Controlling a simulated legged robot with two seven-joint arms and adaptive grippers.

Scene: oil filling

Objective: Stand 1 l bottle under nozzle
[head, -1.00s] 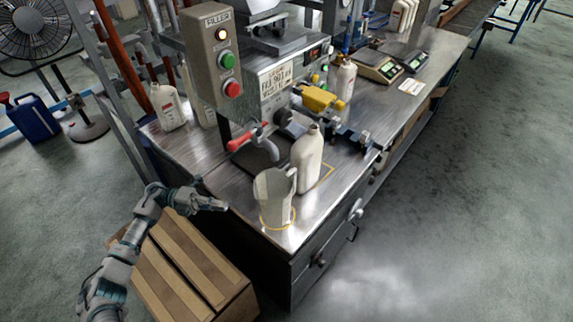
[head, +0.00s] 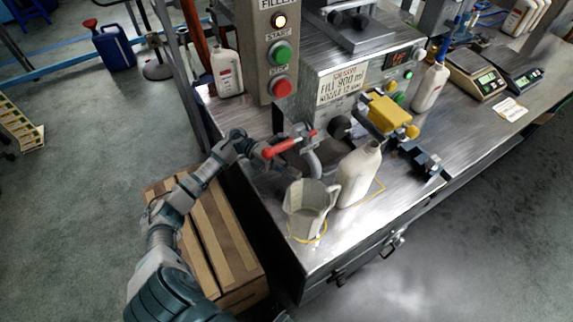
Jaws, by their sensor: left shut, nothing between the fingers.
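A white bottle (head: 358,178) stands upright on the metal bench, inside or at the edge of a yellow outline. The curved grey nozzle (head: 314,163) hangs from the filler to the left of the bottle in the head view; the bottle's mouth appears beside it, not below it. A red-handled lever (head: 283,147) sits at the nozzle. My left gripper (head: 256,150) is shut and empty, close to the red handle's left end; I cannot tell whether they touch. My right gripper is not in view.
A grey measuring jug (head: 306,208) stands on a yellow ring at the bench's front corner. The filler's button box (head: 271,60) rises behind the lever. Another bottle (head: 227,75) stands at back left.

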